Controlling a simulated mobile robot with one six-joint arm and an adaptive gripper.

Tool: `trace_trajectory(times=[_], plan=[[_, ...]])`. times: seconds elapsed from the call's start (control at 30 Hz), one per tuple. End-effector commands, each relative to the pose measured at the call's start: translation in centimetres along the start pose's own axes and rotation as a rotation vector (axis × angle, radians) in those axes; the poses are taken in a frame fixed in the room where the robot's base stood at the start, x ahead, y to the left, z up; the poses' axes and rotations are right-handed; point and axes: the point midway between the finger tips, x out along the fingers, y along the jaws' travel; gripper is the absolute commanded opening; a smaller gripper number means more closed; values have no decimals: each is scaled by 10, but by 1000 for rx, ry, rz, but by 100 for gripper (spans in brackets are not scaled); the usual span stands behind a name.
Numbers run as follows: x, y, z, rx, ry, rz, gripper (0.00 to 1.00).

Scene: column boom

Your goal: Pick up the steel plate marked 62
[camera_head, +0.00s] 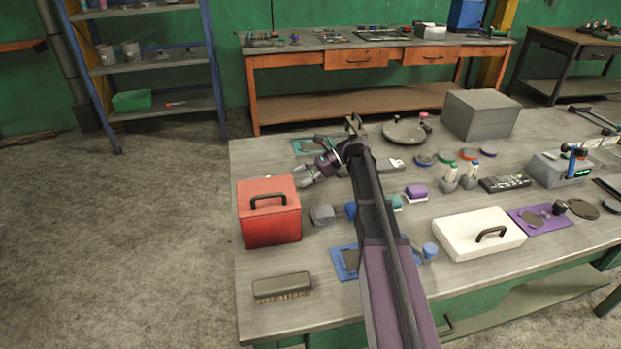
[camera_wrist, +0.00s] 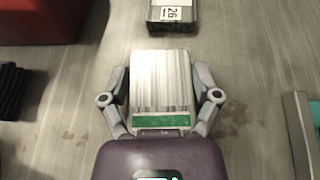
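My gripper (camera_wrist: 160,78) is open above the table, with a finger on each side of a silver ribbed block (camera_wrist: 160,75) that has a green band (camera_wrist: 160,121). A narrow gap shows between each finger and the block. A dark block (camera_wrist: 172,22) lies beyond it at the top of the wrist view. Its white label (camera_wrist: 171,13) shows turned digits that look like 2 and 6; I cannot be sure of their order. In the head view my gripper (camera_head: 312,172) is over the table's far left part and hides what lies under it. No mark shows on the silver block.
A red box (camera_head: 269,218) stands on the table (camera_head: 250,160) nearby; it also shows in the wrist view (camera_wrist: 40,20). A green-edged mat (camera_head: 308,145), a grey block (camera_head: 322,214) and a white box (camera_head: 478,236) lie around. A large grey box (camera_head: 480,115) stands farther back.

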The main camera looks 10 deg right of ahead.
Motion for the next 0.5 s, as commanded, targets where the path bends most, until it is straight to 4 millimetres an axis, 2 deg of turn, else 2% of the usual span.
trace_trajectory(times=[0.03, 0.1, 0.5], plan=[[0, 0, 0, 0, 1, 0, 35], [0, 0, 0, 0, 1, 0, 19], [-1, 0, 2, 0, 0, 0, 19]])
